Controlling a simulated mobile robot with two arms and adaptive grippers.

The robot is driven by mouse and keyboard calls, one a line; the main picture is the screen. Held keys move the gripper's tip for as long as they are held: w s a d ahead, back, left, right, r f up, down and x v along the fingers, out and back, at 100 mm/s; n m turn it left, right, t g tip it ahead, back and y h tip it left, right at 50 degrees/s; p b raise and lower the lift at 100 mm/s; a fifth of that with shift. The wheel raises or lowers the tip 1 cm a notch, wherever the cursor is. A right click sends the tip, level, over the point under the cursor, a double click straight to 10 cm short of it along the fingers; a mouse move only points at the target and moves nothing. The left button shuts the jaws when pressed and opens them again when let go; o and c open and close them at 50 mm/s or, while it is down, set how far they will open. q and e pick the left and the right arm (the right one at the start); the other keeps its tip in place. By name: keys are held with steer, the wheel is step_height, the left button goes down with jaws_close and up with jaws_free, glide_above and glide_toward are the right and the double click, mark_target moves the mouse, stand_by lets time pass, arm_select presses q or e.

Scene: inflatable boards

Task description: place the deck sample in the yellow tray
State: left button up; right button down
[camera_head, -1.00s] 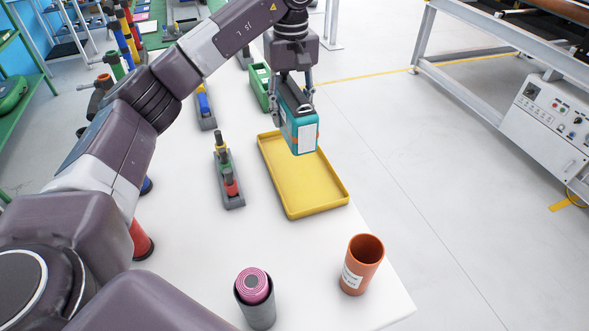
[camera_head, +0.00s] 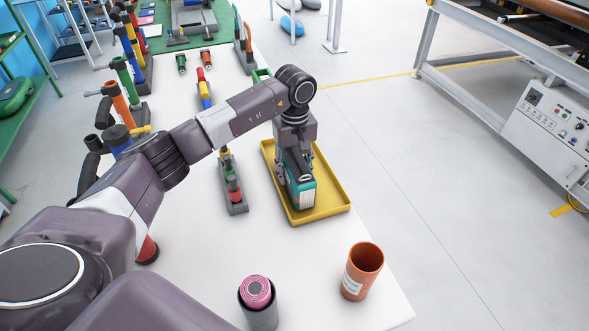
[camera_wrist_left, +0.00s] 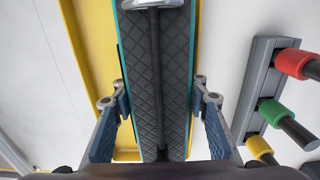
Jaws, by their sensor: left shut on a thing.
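The deck sample (camera_head: 301,192) is a teal block with a dark quilted face and a pale label. It is in the yellow tray (camera_head: 333,207), or just above its floor; I cannot tell whether it touches. My left gripper (camera_head: 294,175) is shut on it from above. In the left wrist view, the fingers (camera_wrist_left: 158,112) are on both sides of the deck sample (camera_wrist_left: 155,70), and the yellow tray (camera_wrist_left: 92,50) shows beneath it. My right gripper is not in view.
A grey rack (camera_head: 236,207) with coloured handles stands left of the tray. An orange cup (camera_head: 362,272) and a dark holder with a pink roll (camera_head: 257,293) stand at the front of the white table (camera_head: 190,285). Upright coloured tools line the table's left side.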

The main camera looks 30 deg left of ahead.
arm_select(q)
steer(key=o, duration=1.4)
steer(key=shift+r, duration=0.55)
step_height(320, 180, up, 11)
steer(key=shift+b, duration=1.25)
